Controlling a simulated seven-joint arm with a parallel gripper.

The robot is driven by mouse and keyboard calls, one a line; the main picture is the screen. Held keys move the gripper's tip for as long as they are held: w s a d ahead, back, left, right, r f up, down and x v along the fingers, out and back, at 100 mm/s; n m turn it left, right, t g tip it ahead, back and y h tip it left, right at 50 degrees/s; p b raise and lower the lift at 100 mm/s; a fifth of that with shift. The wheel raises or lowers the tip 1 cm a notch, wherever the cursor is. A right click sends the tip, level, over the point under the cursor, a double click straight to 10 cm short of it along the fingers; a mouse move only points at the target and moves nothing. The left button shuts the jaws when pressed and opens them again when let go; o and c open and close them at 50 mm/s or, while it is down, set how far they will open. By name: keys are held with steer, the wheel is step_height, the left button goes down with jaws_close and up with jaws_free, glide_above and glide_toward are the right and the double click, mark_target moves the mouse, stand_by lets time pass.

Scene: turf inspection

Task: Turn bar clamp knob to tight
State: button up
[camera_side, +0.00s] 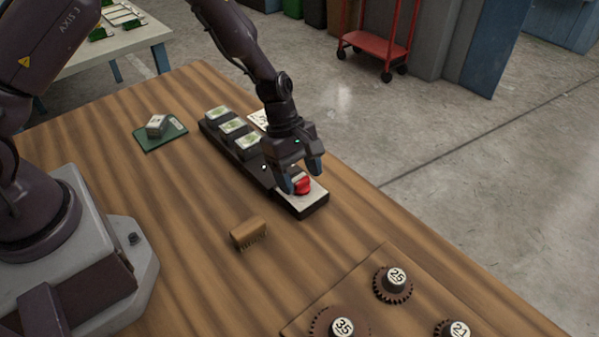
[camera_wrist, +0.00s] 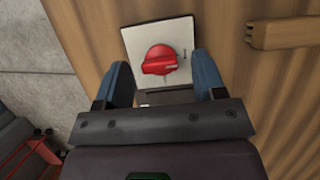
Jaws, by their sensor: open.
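The red bar clamp knob (camera_side: 302,186) sits on a white plate (camera_side: 314,196) at the near end of a long dark fixture (camera_side: 292,208). In the wrist view the knob (camera_wrist: 160,61) shows between my fingertips and just beyond them, with its raised grip bar lying roughly crosswise. My gripper (camera_side: 304,180) is open above the knob, one blue finger on each side. In the wrist view the fingers (camera_wrist: 160,80) stand apart from the knob, with a gap on both sides.
Several green-and-white turf samples (camera_side: 233,126) sit along the fixture behind my gripper. A wooden brush (camera_side: 248,233) lies on the table, near left of the knob. A board with numbered gears (camera_side: 393,284) is at the front right. A green card (camera_side: 160,136) carries a small block. Bare tabletop lies between.

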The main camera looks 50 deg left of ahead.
steer(key=c, duration=0.9)
steer(key=shift+c, duration=0.2)
